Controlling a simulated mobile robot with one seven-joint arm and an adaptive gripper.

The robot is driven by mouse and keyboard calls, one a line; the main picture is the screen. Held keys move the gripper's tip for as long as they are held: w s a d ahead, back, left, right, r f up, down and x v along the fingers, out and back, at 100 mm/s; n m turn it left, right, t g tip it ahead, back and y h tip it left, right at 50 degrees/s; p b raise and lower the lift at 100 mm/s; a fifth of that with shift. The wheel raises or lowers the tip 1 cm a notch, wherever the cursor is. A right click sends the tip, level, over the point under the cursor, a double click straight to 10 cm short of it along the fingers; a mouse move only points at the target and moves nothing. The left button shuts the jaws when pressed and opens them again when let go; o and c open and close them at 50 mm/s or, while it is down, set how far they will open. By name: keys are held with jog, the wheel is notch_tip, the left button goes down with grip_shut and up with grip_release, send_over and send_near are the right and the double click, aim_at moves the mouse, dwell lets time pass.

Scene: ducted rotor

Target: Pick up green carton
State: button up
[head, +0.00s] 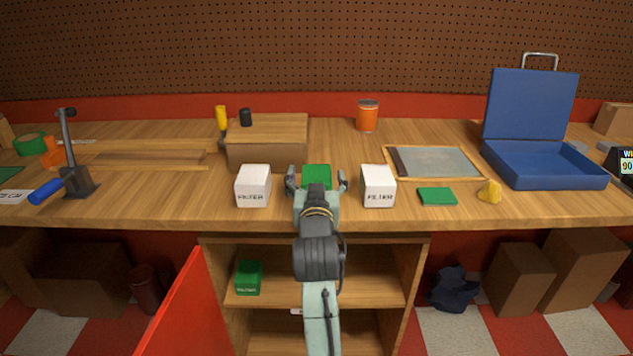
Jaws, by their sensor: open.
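A green carton (317,174) stands on the wooden workbench between two white cartons. My gripper (316,182) is in front of it at the bench's front part, with its two fingers spread to the left and right of the carton. The gripper is open, and I cannot tell whether a finger touches the carton. My wrist hides the lower part of the carton. Another green carton (248,277) sits on the shelf under the bench, left of my arm.
White filter cartons stand close on the left (252,186) and right (378,186) of my gripper. A wooden box (267,140) is behind on the left. A flat green block (437,196), a yellow lump (490,191) and an open blue case (545,165) are to the right.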

jog(key=shift+w, duration=0.35)
jog(key=shift+c, duration=0.3)
jog(key=c, duration=1.3)
